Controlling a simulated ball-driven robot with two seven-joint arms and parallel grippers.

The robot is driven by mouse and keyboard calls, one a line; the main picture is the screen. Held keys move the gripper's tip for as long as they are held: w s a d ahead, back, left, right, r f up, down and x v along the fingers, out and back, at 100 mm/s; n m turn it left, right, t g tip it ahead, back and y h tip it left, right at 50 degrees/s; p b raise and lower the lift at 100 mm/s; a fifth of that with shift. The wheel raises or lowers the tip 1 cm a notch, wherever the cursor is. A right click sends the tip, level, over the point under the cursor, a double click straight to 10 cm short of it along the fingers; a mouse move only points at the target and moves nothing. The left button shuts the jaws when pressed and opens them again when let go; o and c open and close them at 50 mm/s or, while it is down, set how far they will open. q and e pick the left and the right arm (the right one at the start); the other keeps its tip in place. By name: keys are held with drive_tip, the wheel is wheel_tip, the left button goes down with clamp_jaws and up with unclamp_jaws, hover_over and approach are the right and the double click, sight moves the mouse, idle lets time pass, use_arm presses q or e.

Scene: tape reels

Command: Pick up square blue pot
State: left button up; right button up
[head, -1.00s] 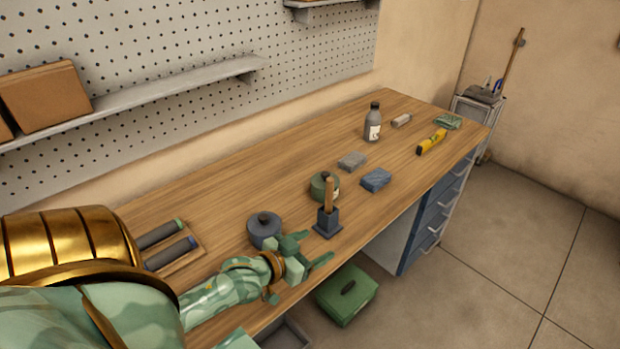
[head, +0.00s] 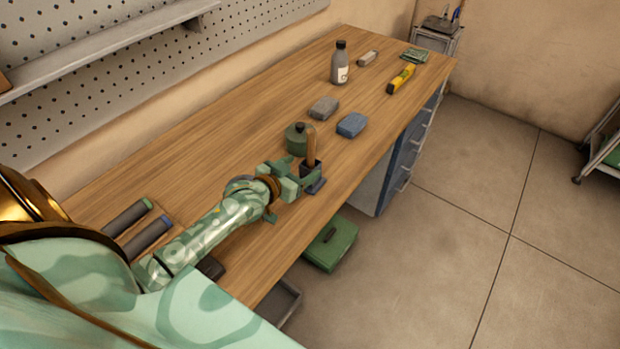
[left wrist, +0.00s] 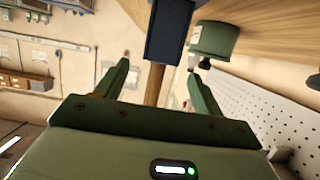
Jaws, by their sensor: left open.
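The square blue pot (head: 311,167) stands upright on the wooden workbench, with a brown wooden handle or stick rising from it. In the left wrist view the dark blue pot (left wrist: 168,30) is at the top centre and its stick shows between the fingers. My left gripper (head: 305,175) is open at the pot, its fingers spread to either side and partly covering it in the head view. The left wrist view shows a gap between the fingers (left wrist: 158,72) and the stick; contact with the pot cannot be told. My right gripper is not in view.
A round green pot (head: 296,140) stands close behind the blue pot. Grey (head: 323,108) and blue (head: 351,125) blocks lie farther along the bench (head: 240,125). A green box (head: 330,246) is on the floor.

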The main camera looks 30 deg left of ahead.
sight(308, 165)
use_arm(q)
drive_tip(key=b+x, duration=0.1)
drive_tip(key=x, duration=0.3)
drive_tip(key=shift+w+f+b, duration=0.25)
drive_tip(key=shift+f+b, duration=0.1)
drive_tip(key=shift+f, duration=0.15)
drive_tip(key=shift+w, duration=0.35)
drive_tip(key=shift+s, duration=0.1)
drive_tip(key=shift+c, duration=0.9)
clamp_jaws()
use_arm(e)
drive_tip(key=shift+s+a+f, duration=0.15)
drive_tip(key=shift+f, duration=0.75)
